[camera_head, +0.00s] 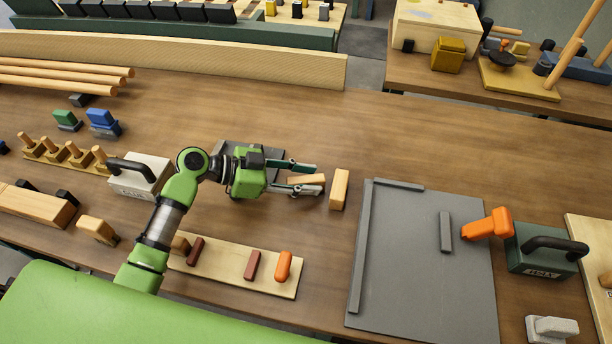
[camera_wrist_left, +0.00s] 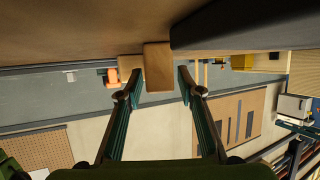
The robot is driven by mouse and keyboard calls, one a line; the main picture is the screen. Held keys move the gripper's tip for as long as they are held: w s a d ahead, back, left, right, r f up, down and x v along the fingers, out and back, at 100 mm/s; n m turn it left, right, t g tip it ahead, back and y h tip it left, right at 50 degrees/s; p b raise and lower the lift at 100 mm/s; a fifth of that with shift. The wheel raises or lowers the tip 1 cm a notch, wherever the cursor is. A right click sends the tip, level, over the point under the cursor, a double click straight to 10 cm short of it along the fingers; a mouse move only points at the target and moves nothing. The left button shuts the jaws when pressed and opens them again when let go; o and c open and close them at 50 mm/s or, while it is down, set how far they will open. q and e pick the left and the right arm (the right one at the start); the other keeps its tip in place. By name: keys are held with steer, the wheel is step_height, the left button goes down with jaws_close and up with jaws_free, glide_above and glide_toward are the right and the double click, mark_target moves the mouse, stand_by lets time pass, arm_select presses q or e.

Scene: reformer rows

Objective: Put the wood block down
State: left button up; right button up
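A small light wood block (camera_head: 306,180) lies on the brown workbench between the two fingers of my left gripper (camera_head: 318,179). The left wrist view is upside down, and in it the block (camera_wrist_left: 158,68) sits between the fingertips (camera_wrist_left: 160,75) with a gap showing on each side. The fingers are apart and the block appears to rest against the bench top. A second light wood block (camera_head: 339,189) stands just beyond the fingertips, to the right; it seems to show partly behind a finger in the wrist view. My right gripper is not in view.
A grey board with raised edges (camera_head: 420,270) lies to the right, with a grey bar and an orange tool (camera_head: 487,224). A green WAX box (camera_head: 541,250) is beyond. A wooden tray (camera_head: 225,270) with red and orange pieces lies in front.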

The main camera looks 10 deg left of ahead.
arm_select(q)
steer(key=shift+r+p, duration=0.5)
steer(key=shift+r, duration=0.05)
steer(key=b+v, duration=0.3)
steer(key=v, duration=0.8)
steer(key=shift+a+f, duration=0.15)
steer(key=shift+f, duration=0.05)
steer(key=shift+s+a+r, duration=0.2)
steer(key=shift+a+r, duration=0.1)
